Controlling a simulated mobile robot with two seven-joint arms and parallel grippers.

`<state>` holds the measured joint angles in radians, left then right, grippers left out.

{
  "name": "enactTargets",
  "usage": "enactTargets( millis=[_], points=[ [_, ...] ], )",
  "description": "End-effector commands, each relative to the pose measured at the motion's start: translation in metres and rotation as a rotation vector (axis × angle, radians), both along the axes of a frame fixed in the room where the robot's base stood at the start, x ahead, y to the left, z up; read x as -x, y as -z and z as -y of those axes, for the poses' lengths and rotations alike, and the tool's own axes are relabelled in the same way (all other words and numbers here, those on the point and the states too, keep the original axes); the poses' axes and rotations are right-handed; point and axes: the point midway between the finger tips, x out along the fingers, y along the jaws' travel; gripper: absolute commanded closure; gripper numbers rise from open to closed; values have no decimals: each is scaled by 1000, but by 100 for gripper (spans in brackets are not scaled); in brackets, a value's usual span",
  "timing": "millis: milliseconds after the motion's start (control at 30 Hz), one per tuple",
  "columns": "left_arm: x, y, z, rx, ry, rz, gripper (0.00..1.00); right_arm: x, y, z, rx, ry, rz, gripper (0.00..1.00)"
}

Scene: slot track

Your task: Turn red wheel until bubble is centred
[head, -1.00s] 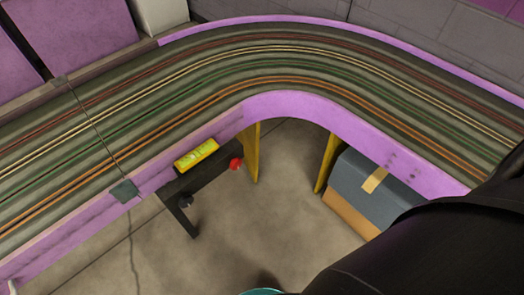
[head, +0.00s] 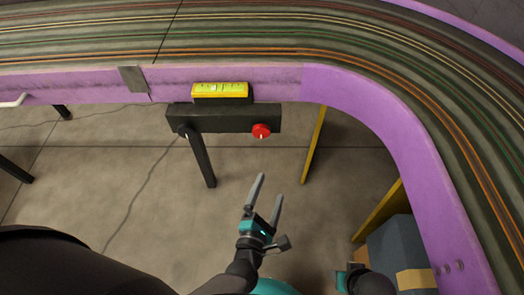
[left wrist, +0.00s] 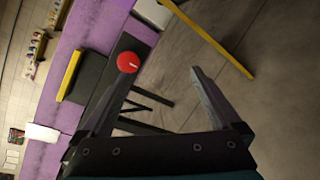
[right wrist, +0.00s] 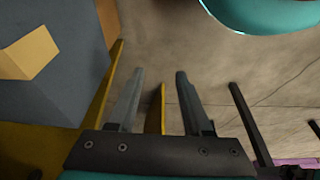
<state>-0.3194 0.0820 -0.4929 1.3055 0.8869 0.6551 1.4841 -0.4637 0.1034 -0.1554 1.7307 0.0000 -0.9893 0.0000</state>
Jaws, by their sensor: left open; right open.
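The red wheel (head: 261,131) is on the right end of the front of a dark box (head: 222,118) below the purple track edge. A small white mark shows on it. The yellow level (head: 220,90) sits above the box; its vial is yellow-green, and I cannot tell where the bubble is. My left gripper (head: 270,187) is open and empty, below the wheel and apart from it. In the left wrist view the wheel (left wrist: 128,63) is beyond the left fingertip. My right gripper (right wrist: 160,72) is open and empty, near the floor area by the grey crate, away from the wheel.
A dark leg (head: 201,160) slopes down from the box's left end. A yellow support (head: 314,145) stands right of the wheel. A grey box with a tan strip (head: 390,250) is at lower right. The floor between gripper and wheel looks clear.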

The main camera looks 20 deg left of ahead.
Motion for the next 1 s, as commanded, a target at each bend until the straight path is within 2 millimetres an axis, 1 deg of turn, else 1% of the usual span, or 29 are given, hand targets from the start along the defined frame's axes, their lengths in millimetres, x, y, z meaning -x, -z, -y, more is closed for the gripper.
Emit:
enactTargets(
  millis=[33,100,200,300,400,533,667,1000],
  points=[
    [-5,5,-2,137,-59,47,3,-6,7,-1,-2,1,16,50],
    [-8,-1,-5,323,-135,105,3,-11,2,-2,-4,3,28,50],
    [-10,-7,-12,546,-223,174,3,-16,-6,-2,-5,4,44,50],
    [-10,-10,-17,709,-284,223,3,-18,-13,-2,-6,5,54,50],
    [-9,-13,-20,808,-320,251,3,-19,-19,-2,-6,6,59,50],
    [-13,-15,-24,856,-337,268,3,-20,-24,-2,-7,7,64,50],
    [-29,-16,-28,858,-337,270,3,-21,-29,-2,-7,7,71,50],
    [-98,-15,-48,853,-334,270,3,-23,-52,-2,-13,8,108,50]
  ],
)
